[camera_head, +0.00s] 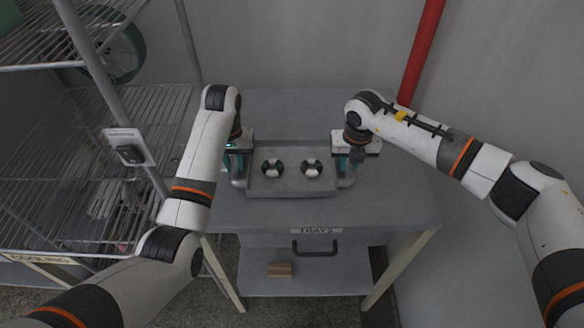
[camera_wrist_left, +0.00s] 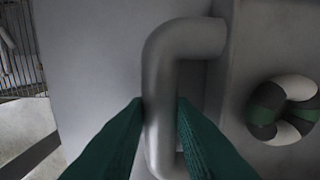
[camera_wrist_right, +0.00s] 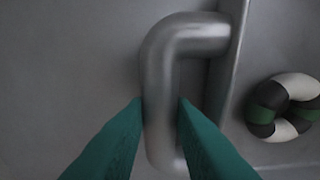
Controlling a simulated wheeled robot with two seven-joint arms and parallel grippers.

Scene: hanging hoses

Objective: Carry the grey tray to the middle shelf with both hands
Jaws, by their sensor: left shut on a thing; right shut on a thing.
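The grey tray (camera_head: 292,188) is on or just above the grey table, with two ring-shaped pieces in black, white and green on it. My left gripper (camera_head: 238,172) is shut on the tray's left handle, a bent grey bar that shows in the left wrist view (camera_wrist_left: 160,100). My right gripper (camera_head: 346,174) is shut on the right handle, which shows in the right wrist view (camera_wrist_right: 160,100). One ring (camera_wrist_left: 283,108) is at the right in the left wrist view; another (camera_wrist_right: 284,107) is at the right in the right wrist view. The middle shelf (camera_head: 70,180) may be the wire shelf on the left rack.
A red pipe (camera_head: 422,50) runs down the back wall.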

